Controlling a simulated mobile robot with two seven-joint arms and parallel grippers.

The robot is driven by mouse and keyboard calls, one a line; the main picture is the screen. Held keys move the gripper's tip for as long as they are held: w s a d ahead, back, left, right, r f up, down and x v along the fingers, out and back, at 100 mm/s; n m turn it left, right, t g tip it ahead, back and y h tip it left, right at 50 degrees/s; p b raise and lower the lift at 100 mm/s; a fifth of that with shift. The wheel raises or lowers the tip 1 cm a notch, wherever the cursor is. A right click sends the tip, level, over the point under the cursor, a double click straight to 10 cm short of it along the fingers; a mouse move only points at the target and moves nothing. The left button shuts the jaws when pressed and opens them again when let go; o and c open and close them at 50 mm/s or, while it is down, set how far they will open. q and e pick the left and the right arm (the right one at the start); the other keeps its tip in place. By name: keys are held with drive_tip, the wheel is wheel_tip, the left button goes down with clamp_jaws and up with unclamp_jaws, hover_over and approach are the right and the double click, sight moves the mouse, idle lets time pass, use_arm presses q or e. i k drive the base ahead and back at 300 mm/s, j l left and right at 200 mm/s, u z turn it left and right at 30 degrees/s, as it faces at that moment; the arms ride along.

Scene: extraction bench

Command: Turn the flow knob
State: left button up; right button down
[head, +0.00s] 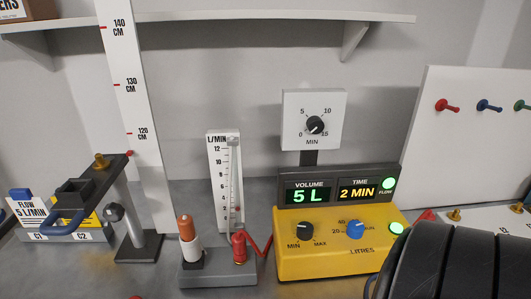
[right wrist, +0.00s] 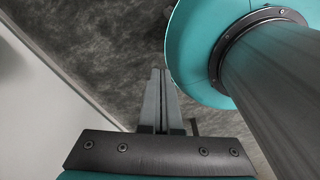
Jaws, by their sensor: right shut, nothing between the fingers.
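A black knob (head: 304,232) between MIN and MAX marks sits on the left of the yellow pump box (head: 328,265). A blue knob (head: 355,230) marked LITRES sits to its right. The display (head: 338,191) above reads VOLUME 5 L and TIME 2 MIN, with a green FLOW light (head: 389,183) lit. The flow meter (head: 224,180), scaled in L/MIN, stands left of the box. A card (head: 31,208) at the left reads FLOW 5 L/MIN. My right gripper (right wrist: 160,72) is shut and empty in the right wrist view, with no knob near it. My left gripper is not in view.
A timer dial (head: 315,125) stands above the display. A tall ruler post (head: 132,110) and a clamp holder (head: 75,195) stand left. An orange-capped tube (head: 186,228) and a red fitting (head: 239,246) stand before the meter. A pegboard (head: 470,150) is at the right.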

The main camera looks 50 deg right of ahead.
sight(304, 231)
drive_tip(key=z, duration=2.3)
